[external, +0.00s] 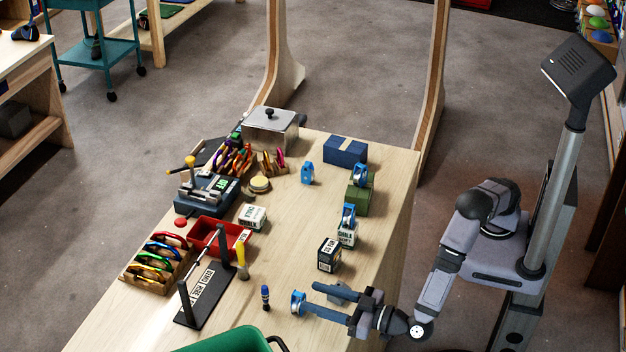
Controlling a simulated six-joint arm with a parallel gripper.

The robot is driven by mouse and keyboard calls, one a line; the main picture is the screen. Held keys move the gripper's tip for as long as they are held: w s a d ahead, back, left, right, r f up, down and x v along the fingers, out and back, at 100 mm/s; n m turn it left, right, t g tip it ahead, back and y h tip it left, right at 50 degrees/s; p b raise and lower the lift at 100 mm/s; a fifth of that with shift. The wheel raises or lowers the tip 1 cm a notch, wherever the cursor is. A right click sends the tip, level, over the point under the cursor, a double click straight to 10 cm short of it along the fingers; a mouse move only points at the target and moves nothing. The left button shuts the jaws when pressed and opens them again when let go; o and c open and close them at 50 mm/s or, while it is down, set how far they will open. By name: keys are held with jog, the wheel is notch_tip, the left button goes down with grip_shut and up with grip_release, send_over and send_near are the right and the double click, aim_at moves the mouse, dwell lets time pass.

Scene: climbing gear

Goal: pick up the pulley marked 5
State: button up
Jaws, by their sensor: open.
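Several small blue pulleys stand on the wooden table. One pulley (297,302) is at the front, right by the tips of my gripper (312,297), which is open with its two blue fingers pointing left. I cannot tell whether a finger touches this pulley. Another pulley (307,172) stands on the bare table farther back. A third pulley (360,174) is on a green box (358,200), and one more pulley (348,213) is on a white chalk box (347,237). The markings are too small to read, so I cannot tell which is marked 5.
A dark box (329,255) stands behind my gripper, and a small blue-capped bottle (265,297) left of it. A green tub (225,341) is at the front edge. A red bin (207,236) and carabiner rack (128,272) are left. The mid-table has free room.

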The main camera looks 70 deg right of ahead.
aim_at(304, 296)
jog(key=shift+w+d+f+p, duration=0.15)
jog(key=shift+w+p, duration=0.45)
jog(key=shift+w, duration=0.8)
jog(key=shift+w+a+f+p, duration=0.15)
jog(key=shift+w+p, duration=0.45)
jog(key=shift+w, duration=0.8)
jog(key=shift+d, duration=0.1)
grip_shut()
